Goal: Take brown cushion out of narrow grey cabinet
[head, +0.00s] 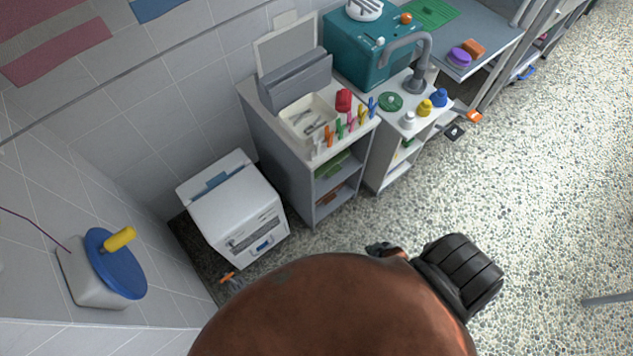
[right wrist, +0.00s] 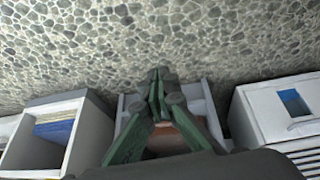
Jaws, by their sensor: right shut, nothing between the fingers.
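The narrow grey cabinet (head: 285,160) stands against the tiled wall in the head view, with open shelves on its front. A brown item (head: 331,195), which looks like the cushion, lies on a lower shelf, with a green item (head: 332,165) on the shelf above. In the right wrist view, my right gripper (right wrist: 160,84) is shut and empty, its fingertips together in front of the grey cabinet (right wrist: 214,118). A brown surface (right wrist: 165,142) shows behind the fingers, partly hidden by them. How far the fingertips are from it is unclear. My left gripper is not in view.
A white appliance (head: 240,215) stands left of the cabinet, and a white shelf unit (head: 388,165) right of it. A tray (head: 299,118) and several coloured pegs are on the cabinet top. The pebbled floor (head: 545,190) on the right is mostly clear. My copper-coloured arm hides the lower middle.

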